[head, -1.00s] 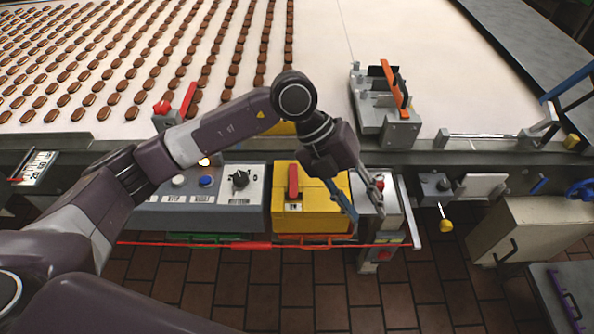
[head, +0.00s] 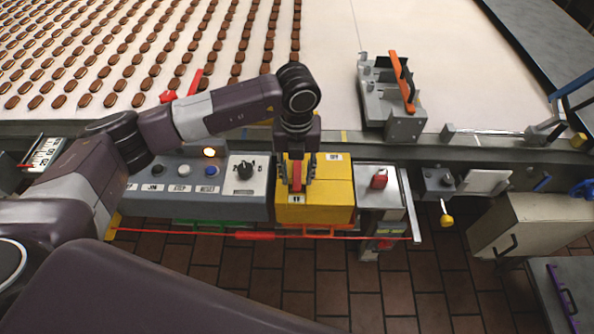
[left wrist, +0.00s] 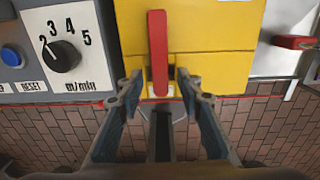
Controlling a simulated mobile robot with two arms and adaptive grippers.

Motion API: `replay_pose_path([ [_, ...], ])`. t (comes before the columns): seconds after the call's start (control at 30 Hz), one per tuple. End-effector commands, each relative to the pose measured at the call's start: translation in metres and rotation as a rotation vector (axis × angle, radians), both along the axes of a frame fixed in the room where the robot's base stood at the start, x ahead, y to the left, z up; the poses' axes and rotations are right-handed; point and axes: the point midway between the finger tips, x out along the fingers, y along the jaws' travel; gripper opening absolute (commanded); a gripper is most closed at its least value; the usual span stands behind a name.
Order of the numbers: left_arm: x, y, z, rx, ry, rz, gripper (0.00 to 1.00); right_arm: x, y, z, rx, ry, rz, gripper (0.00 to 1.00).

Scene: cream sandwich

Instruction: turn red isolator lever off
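The red isolator lever (head: 297,176) is on the yellow box (head: 335,190) at the front of the machine. In the left wrist view the red lever (left wrist: 158,45) lies straight up and down on the yellow face, its lower end near a small label. My left gripper (head: 297,180) is above the box. In the left wrist view its two fingers (left wrist: 158,88) are spread apart, one on each side of the lever's lower end, with visible gaps. Contact with the lever does not show. My right gripper is in neither view.
A grey control panel with a black dial (head: 243,170) and buttons sits left of the box. A red knob (head: 379,179) on a grey unit stands to its right. A red cord (head: 255,236) runs along the front. The conveyor (head: 330,60) carries rows of brown bars.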

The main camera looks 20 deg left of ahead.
Motion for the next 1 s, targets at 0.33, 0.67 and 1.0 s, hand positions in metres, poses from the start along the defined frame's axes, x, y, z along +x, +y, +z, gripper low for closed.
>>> replay_pose_path([
  [0.33, 0.0001, -0.0004, -0.0018, -0.001, 0.0, 0.0, 0.24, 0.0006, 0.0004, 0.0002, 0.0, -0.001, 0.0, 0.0],
  [0.67, 0.0001, -0.0004, -0.0015, -0.001, 0.0, 0.0, 0.0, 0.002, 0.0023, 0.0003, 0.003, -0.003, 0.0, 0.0],
  [1.0, 0.0011, 0.0004, -0.0019, -0.002, -0.001, 0.008, 0.0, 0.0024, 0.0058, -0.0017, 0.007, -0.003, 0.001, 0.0],
])
